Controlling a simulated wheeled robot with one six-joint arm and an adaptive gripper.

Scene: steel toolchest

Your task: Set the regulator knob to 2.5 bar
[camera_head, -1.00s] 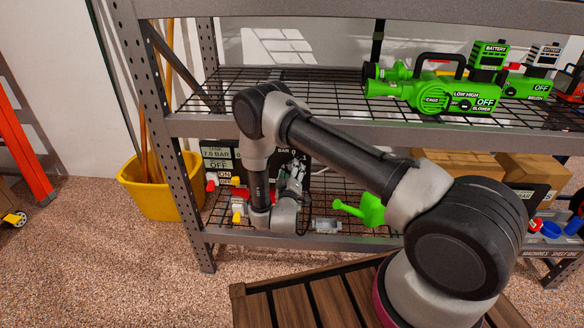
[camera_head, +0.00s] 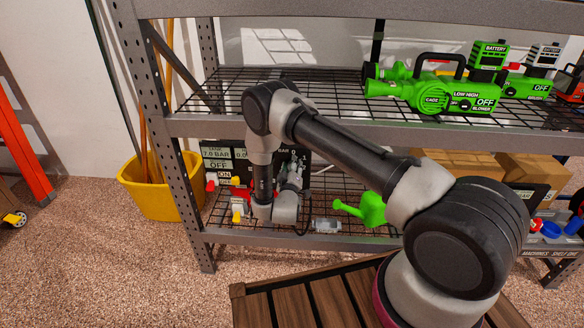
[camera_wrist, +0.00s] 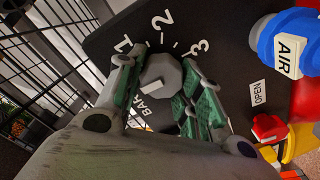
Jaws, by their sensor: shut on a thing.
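The regulator knob (camera_wrist: 161,79), grey and faceted, sits on a black panel (camera_wrist: 205,22) in the wrist view. Its dial carries white numbers 1, 2 and 3 and the letters BAR. A pale line shows on the knob's lower left; I cannot tell which value it marks. My gripper (camera_wrist: 164,60), with green finger pads, has one finger on each side of the knob and is shut on it. In the head view my gripper (camera_head: 294,166) is at the panel on the lower shelf and hides the knob. A display (camera_head: 216,154) there reads 7.0 BAR; a second reading is partly covered.
In the wrist view a blue AIR fitting (camera_wrist: 290,45), an OPEN label (camera_wrist: 257,93) and a red valve part (camera_wrist: 269,128) lie right of my gripper. In the head view a green watering can (camera_head: 371,210) stands to the right, and a shelf post (camera_head: 182,150) stands left of the panel.

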